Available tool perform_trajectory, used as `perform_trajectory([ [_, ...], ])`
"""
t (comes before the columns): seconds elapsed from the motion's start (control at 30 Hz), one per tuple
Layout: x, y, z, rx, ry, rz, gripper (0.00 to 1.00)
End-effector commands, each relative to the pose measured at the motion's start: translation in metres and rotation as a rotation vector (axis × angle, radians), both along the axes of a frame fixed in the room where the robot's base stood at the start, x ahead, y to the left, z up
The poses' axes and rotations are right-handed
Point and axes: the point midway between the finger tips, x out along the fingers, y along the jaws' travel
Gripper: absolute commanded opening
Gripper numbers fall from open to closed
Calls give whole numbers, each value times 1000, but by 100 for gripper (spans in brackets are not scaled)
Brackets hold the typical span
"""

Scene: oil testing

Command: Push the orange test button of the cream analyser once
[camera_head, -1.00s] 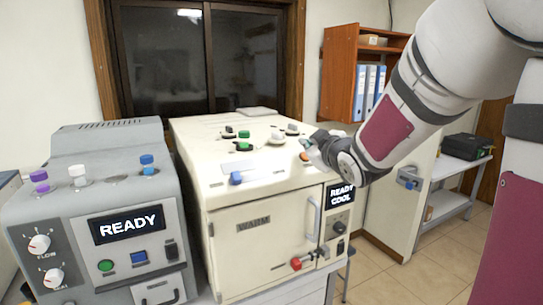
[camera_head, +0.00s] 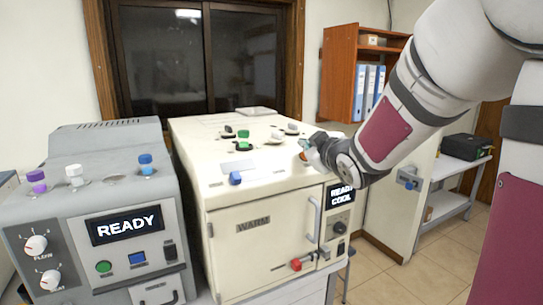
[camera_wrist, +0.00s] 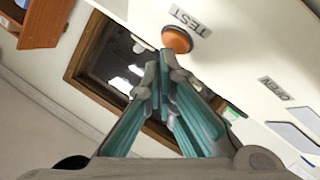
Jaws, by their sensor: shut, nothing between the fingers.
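The cream analyser (camera_head: 265,205) stands in the middle of the head view, with a WARM door and a READY COOL display. Its orange test button (camera_wrist: 177,39) shows in the wrist view beside a TEST label (camera_wrist: 190,21). In the head view the button (camera_head: 303,156) is a small orange patch at the top right, partly hidden by my gripper. My gripper (camera_wrist: 165,62) is shut and empty, its teal-sided fingers together. The fingertips appear right at the button's edge in the wrist view; I cannot tell whether they touch it. My gripper also shows in the head view (camera_head: 309,146).
A grey machine (camera_head: 110,200) with a READY display stands close at left. Several small capped items, including a green one (camera_head: 243,146), sit on the analyser's top. A blue part (camera_head: 235,178) is near its front edge. A shelf with blue binders (camera_head: 368,85) is behind.

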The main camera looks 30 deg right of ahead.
Motion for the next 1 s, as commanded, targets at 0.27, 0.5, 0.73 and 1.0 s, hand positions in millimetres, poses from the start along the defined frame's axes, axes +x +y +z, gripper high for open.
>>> perform_trajectory([
  [0.27, 1, 0, -1, 0, 0, 0, 0],
  [0.5, 2, 0, -3, 0, 0, 0, 0],
  [0.73, 4, 0, -6, 0, 0, 0, 0],
  [1.0, 5, 0, -7, 0, 0, 0, 0],
])
